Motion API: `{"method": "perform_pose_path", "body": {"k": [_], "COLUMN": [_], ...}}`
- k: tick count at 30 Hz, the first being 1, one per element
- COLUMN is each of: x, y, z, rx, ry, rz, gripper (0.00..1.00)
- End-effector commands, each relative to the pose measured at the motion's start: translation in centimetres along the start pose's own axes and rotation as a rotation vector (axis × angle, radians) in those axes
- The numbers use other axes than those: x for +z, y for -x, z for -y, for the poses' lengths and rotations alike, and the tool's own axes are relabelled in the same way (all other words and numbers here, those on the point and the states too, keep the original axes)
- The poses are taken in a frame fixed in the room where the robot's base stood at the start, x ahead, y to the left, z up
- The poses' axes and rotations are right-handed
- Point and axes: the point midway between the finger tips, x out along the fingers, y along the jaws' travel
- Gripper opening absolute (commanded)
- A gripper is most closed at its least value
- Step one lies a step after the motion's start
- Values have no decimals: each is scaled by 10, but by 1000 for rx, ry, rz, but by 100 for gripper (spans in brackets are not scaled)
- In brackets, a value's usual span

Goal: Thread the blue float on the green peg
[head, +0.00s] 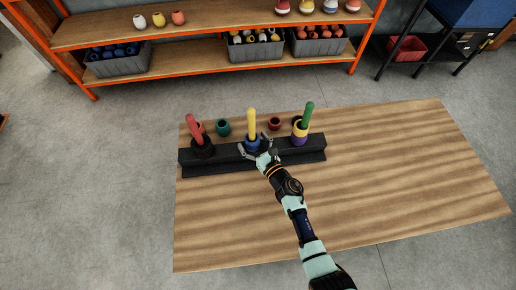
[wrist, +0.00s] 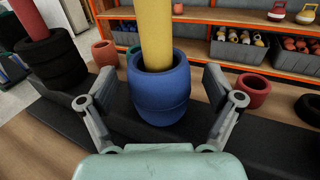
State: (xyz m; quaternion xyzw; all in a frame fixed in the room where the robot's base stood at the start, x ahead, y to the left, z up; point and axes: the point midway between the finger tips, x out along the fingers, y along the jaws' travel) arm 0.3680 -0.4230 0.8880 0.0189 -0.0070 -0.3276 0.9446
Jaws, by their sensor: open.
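The blue float (head: 252,146) sits low on the yellow peg (head: 251,122), in the middle of a black rack (head: 228,157). In the wrist view the blue float (wrist: 158,95) is ribbed, and the yellow peg (wrist: 155,35) stands up through its hole. My gripper (head: 256,147) is open, with one finger on each side of the float; a gap shows at both sides in the wrist view (wrist: 159,82). The green peg (head: 308,115) stands at the rack's right end, leaning slightly, with a purple float (head: 299,140) and a yellow one (head: 300,130) around it.
The red peg (head: 194,127) at the left end carries black floats (head: 203,148). A teal float (head: 223,128) and a dark red float (head: 275,124) stand behind the rack. The wooden table (head: 410,160) is clear to the right. Shelves with bins (head: 118,65) stand beyond.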

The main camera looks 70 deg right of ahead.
Motion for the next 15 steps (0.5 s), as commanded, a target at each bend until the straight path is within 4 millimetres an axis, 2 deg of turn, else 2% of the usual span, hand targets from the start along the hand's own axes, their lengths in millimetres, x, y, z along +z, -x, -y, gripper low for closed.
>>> {"method": "perform_pose_path", "body": {"k": [8,15], "x": [0,0], "y": [-2,-2], "z": [0,0], "rx": [0,0], "ry": [0,0], "rz": [0,0], "gripper": [89,49]}}
